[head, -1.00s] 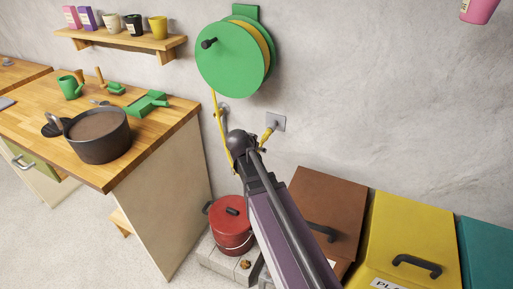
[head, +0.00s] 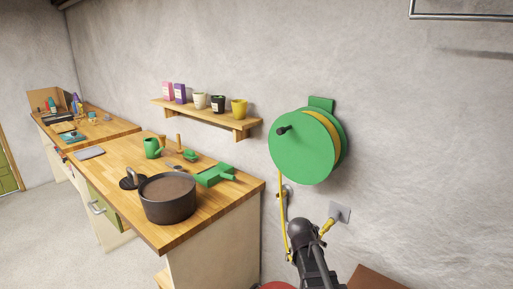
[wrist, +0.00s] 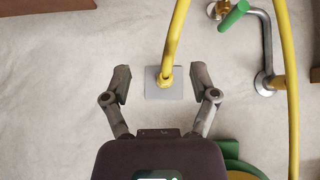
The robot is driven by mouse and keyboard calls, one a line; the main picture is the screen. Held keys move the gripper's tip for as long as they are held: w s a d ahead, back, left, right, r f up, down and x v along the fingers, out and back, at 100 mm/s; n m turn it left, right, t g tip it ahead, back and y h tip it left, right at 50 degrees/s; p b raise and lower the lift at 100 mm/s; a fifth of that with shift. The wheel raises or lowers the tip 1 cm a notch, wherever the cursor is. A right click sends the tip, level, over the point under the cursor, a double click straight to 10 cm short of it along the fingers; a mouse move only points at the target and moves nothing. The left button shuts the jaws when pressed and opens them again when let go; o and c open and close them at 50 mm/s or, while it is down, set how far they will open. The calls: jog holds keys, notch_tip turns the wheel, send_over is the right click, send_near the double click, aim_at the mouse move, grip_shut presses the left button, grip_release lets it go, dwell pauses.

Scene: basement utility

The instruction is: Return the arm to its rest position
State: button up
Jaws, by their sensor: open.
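My gripper (wrist: 161,90) is open in the wrist view, its two fingers spread wide with nothing held between them. Beyond the fingers is a grey wall plate (wrist: 176,89) with a yellow hose (wrist: 174,40) ending at it. In the head view my arm reaches up from the bottom edge toward the wall, below the green hose reel (head: 301,147). The wall plate (head: 340,212) shows just right of the arm's end. The fingers themselves are hard to make out there. Whether they touch the hose cannot be told.
A wooden workbench (head: 122,154) stands at left with a dark pot (head: 167,200), a green watering can (head: 153,148) and a green dustpan (head: 214,175). A wall shelf (head: 205,113) holds several pots and boxes. A pipe with a green-handled tap (wrist: 233,15) is near my gripper. Floor at left is clear.

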jog(key=s+a+n+g+y+p, duration=0.2)
jog(key=s+a+n+g+y, duration=0.1)
jog(key=s, duration=0.5)
jog(key=s+a+n+g+y+p, duration=0.2)
jog(key=s+a+n+g+p, duration=0.1)
jog(key=s, duration=0.5)
jog(key=shift+s+a+r+n+y, duration=0.25)
jog(key=shift+s+a+n+y, duration=0.15)
jog(key=shift+a+n, duration=0.45)
jog(key=shift+d, duration=0.15)
